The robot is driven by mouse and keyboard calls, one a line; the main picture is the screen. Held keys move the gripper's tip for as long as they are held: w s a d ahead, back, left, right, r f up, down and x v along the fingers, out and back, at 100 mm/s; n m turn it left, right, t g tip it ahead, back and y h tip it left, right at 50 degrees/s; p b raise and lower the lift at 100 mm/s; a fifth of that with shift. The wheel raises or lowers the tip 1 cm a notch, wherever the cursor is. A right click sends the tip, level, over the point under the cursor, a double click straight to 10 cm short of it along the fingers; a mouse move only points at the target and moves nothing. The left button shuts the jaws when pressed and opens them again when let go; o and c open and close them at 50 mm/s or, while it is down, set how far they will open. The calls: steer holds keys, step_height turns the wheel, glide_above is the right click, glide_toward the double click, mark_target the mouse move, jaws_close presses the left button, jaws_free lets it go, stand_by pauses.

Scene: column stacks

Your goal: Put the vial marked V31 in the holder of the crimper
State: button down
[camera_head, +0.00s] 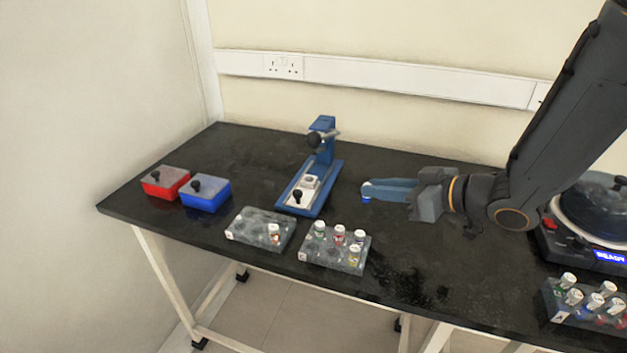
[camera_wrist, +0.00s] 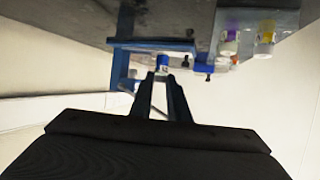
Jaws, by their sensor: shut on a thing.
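My gripper (camera_head: 366,190) is shut on a small vial (camera_head: 367,200) with blue on it, held above the table right of the crimper. The held vial also shows between the fingertips in the wrist view (camera_wrist: 162,64); its label is too small to read, so I cannot tell whether it is V31. The blue crimper (camera_head: 323,150) stands upright in the middle of the table, with a dark-knobbed lever at its top. Its pale holder part (camera_head: 303,191) is on the base, left of and apart from my gripper. The crimper's blue frame (camera_wrist: 120,68) also shows in the wrist view.
A grey rack (camera_head: 247,232) with one vial and another rack (camera_head: 318,259) with several vials stand in front of the crimper. Red (camera_head: 160,188) and blue (camera_head: 205,198) boxes are at left. A round-lidded machine (camera_head: 590,240) and another vial rack (camera_head: 553,308) are at right.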

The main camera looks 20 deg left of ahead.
steer(key=w+a, duration=0.2)
steer(key=a, duration=0.3)
steer(key=w+a, duration=0.3)
steer(key=a, duration=0.2)
steer(key=w+a+p, duration=0.1)
steer(key=w+a, duration=0.1)
steer(key=a, duration=0.3)
steer(key=shift+w+a, duration=0.15)
steer(key=shift+w, duration=0.25)
steer(key=shift+a, duration=0.1)
steer(key=shift+f, duration=1.7)
steer(key=shift+f, duration=0.15)
steer(key=c, duration=1.7)
jaws_free()
steer(key=shift+d+r, duration=0.2)
steer(key=shift+r, duration=0.05)
steer(key=v, duration=1.1)
steer(key=shift+s+d+r, duration=0.2)
